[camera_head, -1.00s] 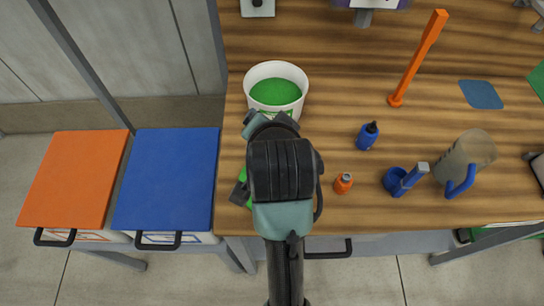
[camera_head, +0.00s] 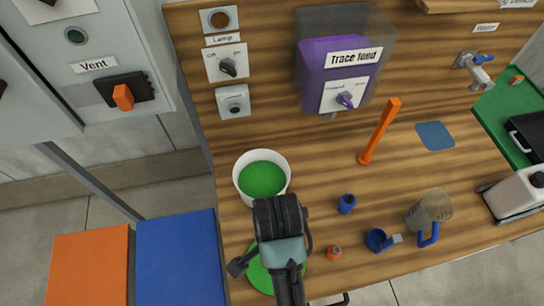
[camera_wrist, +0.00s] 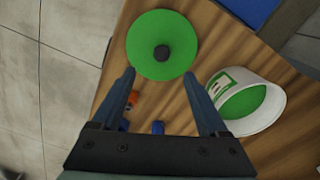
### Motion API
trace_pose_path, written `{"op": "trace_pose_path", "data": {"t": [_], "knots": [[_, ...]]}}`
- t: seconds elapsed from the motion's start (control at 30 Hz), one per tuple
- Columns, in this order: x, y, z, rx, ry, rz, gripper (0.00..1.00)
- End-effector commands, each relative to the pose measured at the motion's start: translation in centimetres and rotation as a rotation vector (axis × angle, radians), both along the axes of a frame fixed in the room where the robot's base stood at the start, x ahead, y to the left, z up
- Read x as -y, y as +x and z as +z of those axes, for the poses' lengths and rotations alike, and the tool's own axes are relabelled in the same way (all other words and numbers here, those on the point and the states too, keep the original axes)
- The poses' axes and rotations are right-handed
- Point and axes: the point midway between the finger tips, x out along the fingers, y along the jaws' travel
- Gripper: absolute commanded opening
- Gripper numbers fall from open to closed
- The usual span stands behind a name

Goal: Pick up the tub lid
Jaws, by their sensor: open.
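The tub lid, a flat green disc with a dark central knob, lies on the wooden worktop in the wrist view (camera_wrist: 176,65). In the head view the lid (camera_head: 258,279) is partly hidden under my arm near the front edge. My gripper (camera_wrist: 160,75) is open and empty, with its two fingers apart. In the wrist view the lid's knob lies beyond the fingertips, roughly centred between them. The white tub (camera_head: 240,187) with green inside stands behind my arm in the head view, apart from the lid; it is at the right in the wrist view (camera_wrist: 268,118).
A small orange bottle (camera_head: 334,253), a blue bottle (camera_head: 346,204), a blue cup (camera_head: 376,240) and a jug (camera_head: 430,207) stand right of my arm. Blue (camera_head: 176,258) and orange (camera_head: 87,268) bins are left.

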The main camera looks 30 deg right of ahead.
Motion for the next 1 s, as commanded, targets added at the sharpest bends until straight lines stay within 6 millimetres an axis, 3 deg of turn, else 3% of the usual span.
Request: {"op": "trace_pose_path", "data": {"t": [0.23, 0.53, 0.8, 1.0], "knots": [[0.0, 0.0, -4.4, -0.001, 0.001, 0.002, 0.77], [0.1, 0.2, -6.4, 0.001, 0.0, 0.002, 0.77], [0.3, 0.3, -9.8, 0.001, 0.0, 0.003, 0.77], [0.3, 0.4, -10.6, 0.003, -0.001, 0.003, 0.77]]}}
